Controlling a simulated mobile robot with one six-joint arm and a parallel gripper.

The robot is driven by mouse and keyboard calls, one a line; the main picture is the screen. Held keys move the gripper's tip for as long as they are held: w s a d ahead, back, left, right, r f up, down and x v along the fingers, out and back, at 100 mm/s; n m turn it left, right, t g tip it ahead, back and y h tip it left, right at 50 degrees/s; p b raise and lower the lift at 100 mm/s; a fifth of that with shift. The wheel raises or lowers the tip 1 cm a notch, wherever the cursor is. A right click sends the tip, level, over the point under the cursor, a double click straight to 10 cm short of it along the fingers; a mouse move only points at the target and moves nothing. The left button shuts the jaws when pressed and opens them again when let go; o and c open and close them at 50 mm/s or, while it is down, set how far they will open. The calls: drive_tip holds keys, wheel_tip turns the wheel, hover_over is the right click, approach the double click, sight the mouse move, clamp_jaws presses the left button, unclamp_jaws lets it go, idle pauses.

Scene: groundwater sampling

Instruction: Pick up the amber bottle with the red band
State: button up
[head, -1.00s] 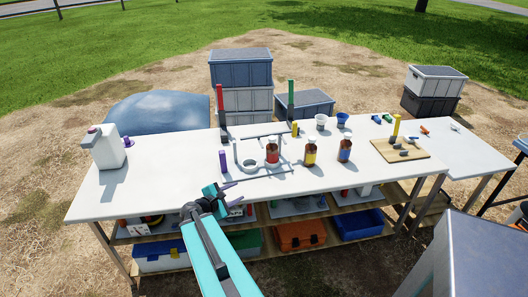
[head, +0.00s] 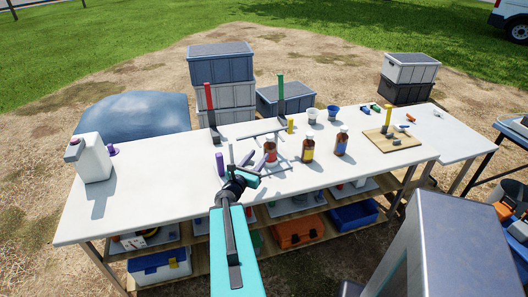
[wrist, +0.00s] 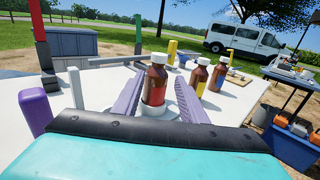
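The amber bottle with the red band (head: 270,152) stands upright in a ring of the grey rack (head: 282,170). It has a white cap and is partly hidden by my gripper in the head view. In the wrist view the red-band bottle (wrist: 155,86) shows between my two purple fingers. My gripper (head: 256,160) is open and empty, just in front of the bottle; its spread fingers also show in the wrist view (wrist: 160,84). I cannot tell whether the fingertips reach alongside the glass.
A yellow-band bottle (head: 307,151) and a blue-band bottle (head: 341,143) stand to the right. A purple post (head: 219,164) stands left of my gripper. Red (head: 210,108) and green (head: 281,92) posts rise behind. The left tabletop is mostly clear around a white jug (head: 91,158).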

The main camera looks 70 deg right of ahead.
sight(268, 141)
drive_tip(key=shift+w+f, duration=0.1)
drive_tip(key=shift+w, duration=0.2)
drive_tip(key=shift+b, duration=0.4)
drive_tip(key=d+b, duration=0.3)
drive_tip(key=b, duration=0.3)
drive_tip(key=shift+b, duration=0.35)
drive_tip(key=d+b, duration=0.2)
drive_tip(key=b, duration=0.5)
drive_tip(key=shift+s+b, duration=0.2)
drive_tip(key=shift+b, duration=0.2)
drive_tip(key=shift+d+r+p, duration=0.2)
drive_tip(key=shift+d+p, duration=0.1)
drive_tip(key=shift+d, duration=1.2)
drive_tip(key=shift+s+d, duration=0.1)
drive_tip(key=shift+s+d+r+p, duration=0.1)
drive_tip(key=shift+s+d+p, duration=0.1)
drive_tip(key=shift+d, duration=1.05)
drive_tip(key=shift+s+d+p, duration=0.1)
drive_tip(key=shift+d+p, duration=0.05)
drive_tip(key=shift+d, duration=1.1)
